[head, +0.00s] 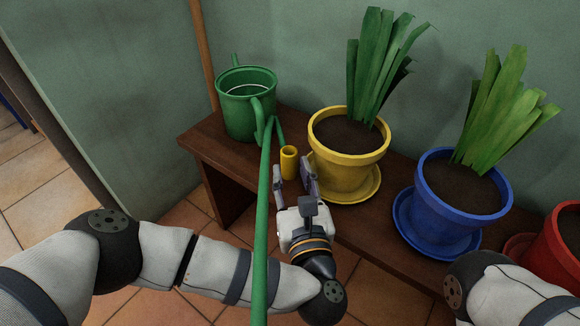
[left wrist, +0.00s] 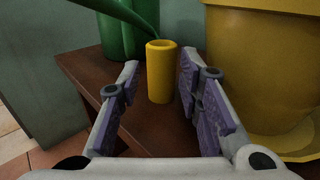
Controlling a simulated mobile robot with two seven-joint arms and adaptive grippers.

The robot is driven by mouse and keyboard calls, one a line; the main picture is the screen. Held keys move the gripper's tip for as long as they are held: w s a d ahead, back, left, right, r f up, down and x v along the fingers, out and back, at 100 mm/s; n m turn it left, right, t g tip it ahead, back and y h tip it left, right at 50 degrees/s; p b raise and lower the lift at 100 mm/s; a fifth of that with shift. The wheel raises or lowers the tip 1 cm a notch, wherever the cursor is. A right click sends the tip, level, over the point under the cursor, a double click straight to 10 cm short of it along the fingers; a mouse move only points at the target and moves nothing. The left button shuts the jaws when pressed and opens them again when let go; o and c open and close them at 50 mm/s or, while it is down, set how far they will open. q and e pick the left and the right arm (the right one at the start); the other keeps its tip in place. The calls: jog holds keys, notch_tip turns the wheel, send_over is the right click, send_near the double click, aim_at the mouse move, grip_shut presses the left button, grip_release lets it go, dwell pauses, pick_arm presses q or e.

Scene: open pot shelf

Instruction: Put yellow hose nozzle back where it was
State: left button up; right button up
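The yellow hose nozzle (head: 289,162) is a short upright cylinder, open at the top, on the brown wooden shelf between the green watering can and the yellow pot. In the left wrist view the nozzle (left wrist: 160,72) shows between and just beyond the finger ends. My left gripper (head: 293,178) is open, its two fingers apart with a gap to the nozzle on each side. It also shows in the left wrist view (left wrist: 157,82). My right gripper is out of view; only part of my right arm shows at the lower right.
The green watering can (head: 248,105) stands behind and left of the nozzle. A long green tube (head: 263,200) crosses in front of my left arm. The yellow pot (head: 348,165) on its saucer is close on the right. A blue pot (head: 455,215) stands farther right on the shelf (head: 222,160).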

aim_at(290, 160)
pick_arm(q)
jog(key=w, duration=0.2)
jog(key=w+b, duration=0.1)
jog(key=w+r, duration=0.1)
jog(key=w, duration=0.1)
jog(key=shift+w+a, duration=0.35)
grip_shut()
jog(key=shift+s, duration=0.1)
